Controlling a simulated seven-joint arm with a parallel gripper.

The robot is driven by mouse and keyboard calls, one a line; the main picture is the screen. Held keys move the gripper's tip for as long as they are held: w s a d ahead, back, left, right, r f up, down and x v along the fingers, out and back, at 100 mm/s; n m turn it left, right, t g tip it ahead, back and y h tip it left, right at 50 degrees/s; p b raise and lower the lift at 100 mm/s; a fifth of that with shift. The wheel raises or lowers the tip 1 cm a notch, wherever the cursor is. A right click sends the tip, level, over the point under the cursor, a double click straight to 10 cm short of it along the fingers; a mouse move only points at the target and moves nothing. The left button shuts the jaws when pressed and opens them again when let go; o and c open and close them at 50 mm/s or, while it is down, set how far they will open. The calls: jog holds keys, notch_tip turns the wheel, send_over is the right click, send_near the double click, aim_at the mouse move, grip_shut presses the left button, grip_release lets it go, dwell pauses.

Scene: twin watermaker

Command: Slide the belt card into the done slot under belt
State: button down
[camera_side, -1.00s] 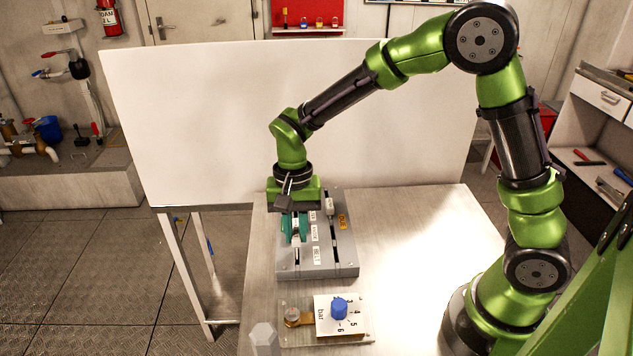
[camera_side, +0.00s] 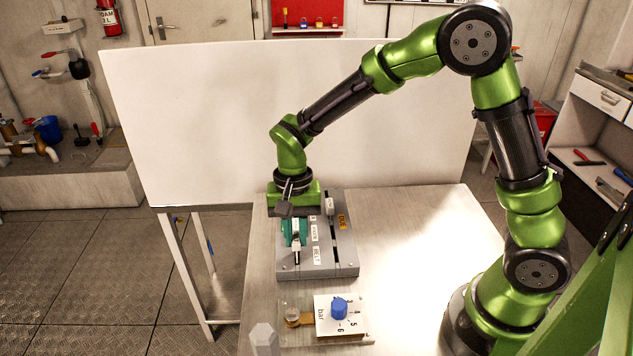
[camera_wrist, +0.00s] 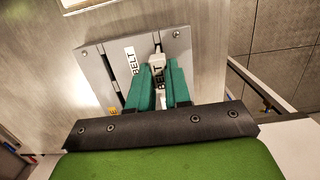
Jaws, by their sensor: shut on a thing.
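The belt card (camera_wrist: 159,67), a white tab lettered BELT, stands between the teal fingers of my gripper (camera_wrist: 164,88) in the wrist view. My gripper (camera_side: 295,233) is shut on it over the grey slotted board in the side view. The card (camera_side: 296,256) shows below the fingers there, in line with the left slot and beside the BELT label (camera_side: 316,254). The BELT label also shows in the wrist view (camera_wrist: 131,62), left of the card. The fingers hide much of the left slot. I cannot tell how deep the card sits.
The grey board (camera_side: 347,266) has a right slot (camera_side: 335,240) by a yellow DUE label (camera_side: 342,222). Another white tab (camera_side: 329,203) stands at its far end. A gauge plate with a blue knob (camera_side: 339,309) lies in front. The table to the right is clear.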

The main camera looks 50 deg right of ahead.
jog(key=shift+f, duration=1.3)
jog(key=c, duration=1)
grip_release()
jog(key=r, duration=0.5)
jog(key=w+d+r, duration=0.1)
jog(key=r, duration=1)
jog(key=shift+w+d+r, duration=0.2)
jog(key=shift+d+r, duration=0.05)
jog(key=shift+r, duration=0.15)
jog(key=s+d+r+n+t, duration=0.1)
jog(key=s+d+t, duration=0.1)
jog(key=s, duration=0.3)
jog(key=s+d+r+n+t, duration=0.1)
jog(key=s+d+n+t, duration=0.1)
jog(key=s, duration=0.3)
jog(key=s+d+r+n+t+y, duration=0.1)
jog(key=s+d+n+t, duration=0.1)
jog(key=s+t, duration=0.2)
jog(key=shift+s+r, duration=0.25)
jog(key=shift+s, duration=0.35)
